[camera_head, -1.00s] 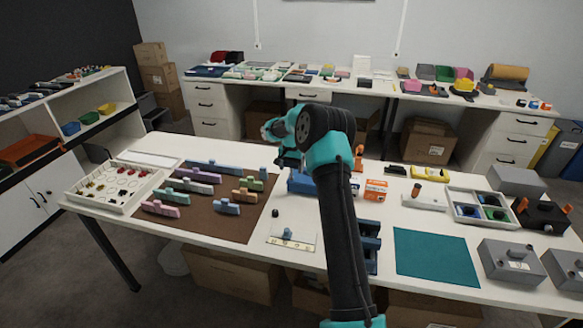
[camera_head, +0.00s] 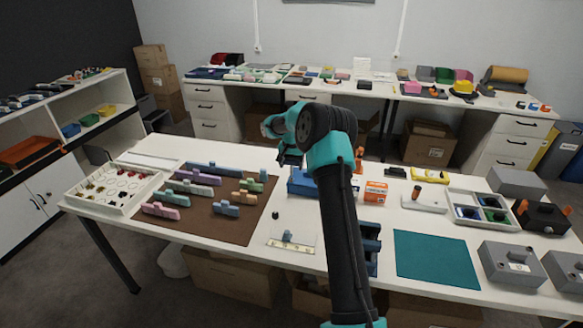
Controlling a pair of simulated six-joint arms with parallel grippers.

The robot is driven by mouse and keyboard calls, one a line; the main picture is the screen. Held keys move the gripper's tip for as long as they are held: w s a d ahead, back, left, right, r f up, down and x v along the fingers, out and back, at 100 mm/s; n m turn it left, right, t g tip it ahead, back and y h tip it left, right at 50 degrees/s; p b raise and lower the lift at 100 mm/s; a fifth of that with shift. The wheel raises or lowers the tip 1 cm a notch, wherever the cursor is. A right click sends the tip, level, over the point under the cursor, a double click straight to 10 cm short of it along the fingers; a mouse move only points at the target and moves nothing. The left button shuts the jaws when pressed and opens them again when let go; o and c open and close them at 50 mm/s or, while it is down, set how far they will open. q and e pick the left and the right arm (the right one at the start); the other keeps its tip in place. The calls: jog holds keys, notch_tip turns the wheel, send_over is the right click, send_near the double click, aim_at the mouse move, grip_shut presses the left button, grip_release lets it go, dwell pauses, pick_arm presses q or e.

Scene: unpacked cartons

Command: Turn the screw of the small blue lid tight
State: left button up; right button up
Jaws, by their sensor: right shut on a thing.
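My right gripper (camera_head: 290,161) points down over the middle of the white table, just behind a blue box-like thing (camera_head: 300,184). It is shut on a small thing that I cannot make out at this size. My right arm covers part of the blue thing, so I cannot tell whether it bears the small blue lid. The screw does not show clearly. My left gripper is not in view.
A brown mat (camera_head: 210,225) with several coloured blocks lies to the left, beside a white tray (camera_head: 100,207). An orange-and-white box (camera_head: 376,192) stands right of my arm. A teal mat (camera_head: 436,258) is bare. Grey boxes (camera_head: 507,264) stand at the right.

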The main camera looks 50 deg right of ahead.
jog(key=shift+r, duration=1.2)
